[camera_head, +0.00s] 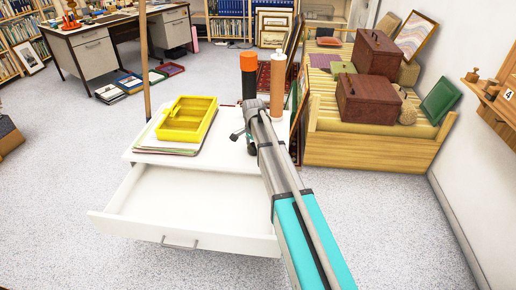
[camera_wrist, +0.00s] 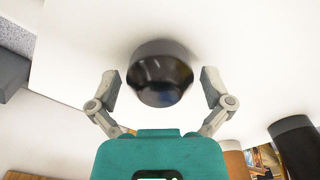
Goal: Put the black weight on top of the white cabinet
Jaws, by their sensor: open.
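The black weight (camera_wrist: 160,72) is a dark, round, glossy piece in the wrist view. It appears to stand on a white surface, and its outline is a little blurred. My gripper (camera_wrist: 161,88) is open, with one finger on each side of the weight and a gap on both sides. In the head view my gripper (camera_head: 246,134) is over the right part of the white cabinet top; I cannot make out the weight there, as the arm seems to hide it. The white cabinet (camera_head: 232,160) has its drawer (camera_head: 190,205) pulled open toward the front.
A yellow tray (camera_head: 187,120) lies on papers (camera_head: 165,150) on the cabinet's left part. A black-and-orange tube (camera_head: 248,76) and a paler tube (camera_head: 277,82) stand close behind my gripper. A wooden bench (camera_head: 375,150) with dark red boxes is to the right.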

